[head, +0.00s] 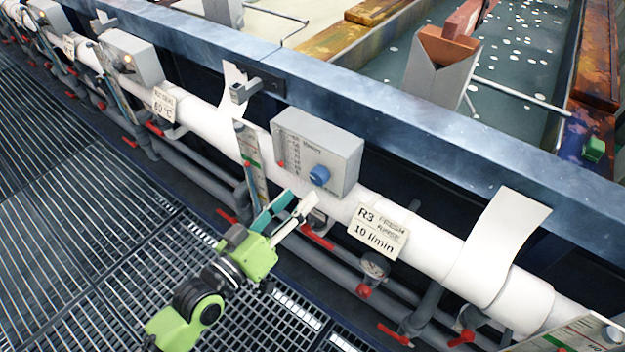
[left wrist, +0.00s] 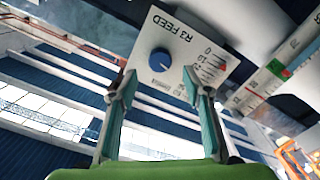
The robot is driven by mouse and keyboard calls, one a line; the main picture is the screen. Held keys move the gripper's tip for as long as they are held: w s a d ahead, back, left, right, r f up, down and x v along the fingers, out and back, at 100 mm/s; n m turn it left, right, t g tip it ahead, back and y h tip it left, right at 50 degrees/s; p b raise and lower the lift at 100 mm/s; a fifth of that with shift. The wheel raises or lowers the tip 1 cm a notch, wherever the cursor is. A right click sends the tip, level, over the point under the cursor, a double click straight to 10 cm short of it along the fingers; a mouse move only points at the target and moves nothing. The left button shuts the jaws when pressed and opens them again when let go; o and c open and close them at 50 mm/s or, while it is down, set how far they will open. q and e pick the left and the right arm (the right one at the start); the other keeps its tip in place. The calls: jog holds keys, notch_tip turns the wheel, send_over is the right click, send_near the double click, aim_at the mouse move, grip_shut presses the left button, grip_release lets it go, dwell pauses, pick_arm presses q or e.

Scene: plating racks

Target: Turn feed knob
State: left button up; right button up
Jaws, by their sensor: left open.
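The blue feed knob (head: 319,176) sits on the front of a grey control box (head: 346,152) on the white pipe. In the left wrist view the knob (left wrist: 161,60) is on a pale panel (left wrist: 189,22) marked "R3 FEED", beside a printed scale with red marks. My left gripper (head: 302,196) is open and empty, just below the box. In the left wrist view its two teal-sided fingers (left wrist: 159,80) are spread, with the knob showing between and slightly beyond the tips. I see no contact with the knob. My right gripper is not in view.
A tag (head: 378,232) reading "R3 FRESH RINSE 10 l/min" hangs right of the box. A flow gauge strip (head: 250,160) stands to its left. Metal grating (head: 90,200) lies in front.

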aim_at(316, 180)
pick_arm(q)
jog(key=x, duration=0.6)
jog(key=shift+w+d, duration=0.1)
jog(key=shift+d, duration=0.05)
jog(key=shift+p, duration=0.3)
jog(key=c, duration=1.1)
